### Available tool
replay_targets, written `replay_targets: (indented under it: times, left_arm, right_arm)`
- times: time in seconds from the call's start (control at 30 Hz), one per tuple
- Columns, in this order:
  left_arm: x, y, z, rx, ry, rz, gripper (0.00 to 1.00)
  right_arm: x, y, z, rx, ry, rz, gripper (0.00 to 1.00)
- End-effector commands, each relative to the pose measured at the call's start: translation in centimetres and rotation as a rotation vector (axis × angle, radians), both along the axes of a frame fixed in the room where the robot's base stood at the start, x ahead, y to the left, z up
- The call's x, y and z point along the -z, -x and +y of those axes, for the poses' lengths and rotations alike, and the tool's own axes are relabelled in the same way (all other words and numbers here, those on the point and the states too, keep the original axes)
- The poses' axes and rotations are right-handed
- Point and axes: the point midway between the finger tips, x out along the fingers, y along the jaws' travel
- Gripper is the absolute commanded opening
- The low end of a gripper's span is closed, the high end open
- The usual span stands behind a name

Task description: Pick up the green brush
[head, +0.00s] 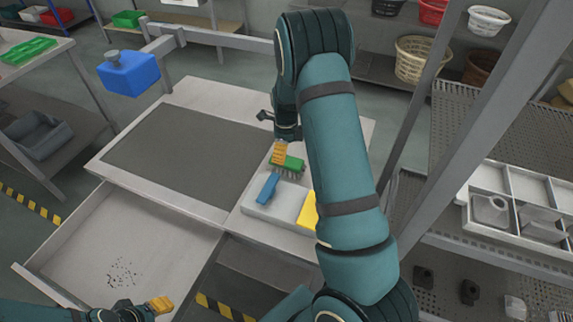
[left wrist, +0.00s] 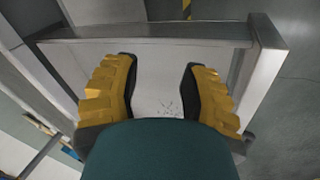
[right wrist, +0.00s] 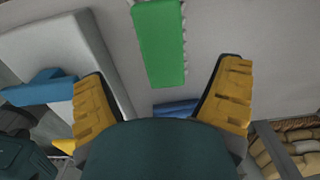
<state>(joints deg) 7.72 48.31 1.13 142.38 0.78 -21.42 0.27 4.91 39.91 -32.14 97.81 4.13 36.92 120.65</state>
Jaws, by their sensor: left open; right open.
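The green brush (head: 291,164) with pale bristles lies at the right part of the worktop, by the white tray (head: 285,209). In the right wrist view the brush (right wrist: 158,43) lies ahead of the fingertips, roughly centred between them. My right gripper (head: 279,146) is open and empty, close above the brush; one finger partly overlaps it in the head view. The right gripper also shows in its wrist view (right wrist: 163,70). My left gripper (head: 155,305) is at the bottom left by the open drawer, open and empty in its wrist view (left wrist: 158,64).
The tray holds a blue-handled tool (head: 268,188) and a yellow piece (head: 308,211). The open drawer (head: 130,235) has dark specks in it. A grey mat (head: 185,155) lies clear on the worktop. A metal post (head: 415,110) and shelving stand to the right.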

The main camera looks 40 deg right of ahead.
Motion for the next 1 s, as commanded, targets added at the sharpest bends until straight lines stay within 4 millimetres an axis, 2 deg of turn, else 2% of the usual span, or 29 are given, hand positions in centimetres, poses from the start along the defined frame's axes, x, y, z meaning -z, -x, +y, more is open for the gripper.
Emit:
replay_targets:
  times: [0.17, 0.4, 0.5, 0.73, 0.93, 1.0]
  left_arm:
    - [0.1, 0.0, 0.0, 0.000, 0.000, 0.000, 0.43]
    - [0.4, 0.0, 0.0, 0.000, -0.001, 0.000, 0.43]
    - [0.5, 0.0, 0.0, 0.000, -0.001, 0.000, 0.43]
    - [0.5, 0.0, 0.0, 0.000, -0.001, 0.000, 0.43]
    - [0.5, 0.0, 0.0, 0.000, -0.001, 0.000, 0.43]
    - [0.5, 0.0, 0.0, 0.000, -0.001, 0.000, 0.43]
  right_arm:
    - [1.0, 0.0, -0.1, 0.001, 0.000, 0.001, 0.89]
    - [4.4, 0.0, -0.3, 0.001, -0.001, 0.003, 0.89]
    - [5.2, -0.1, -0.3, 0.000, 0.000, -0.001, 0.89]
    - [5.3, -0.1, -0.3, -0.001, 0.000, -0.001, 0.88]
    - [5.3, -0.1, -0.3, 0.000, 0.000, -0.001, 0.18]
    - [5.3, -0.1, -0.3, 0.000, 0.000, -0.001, 0.14]
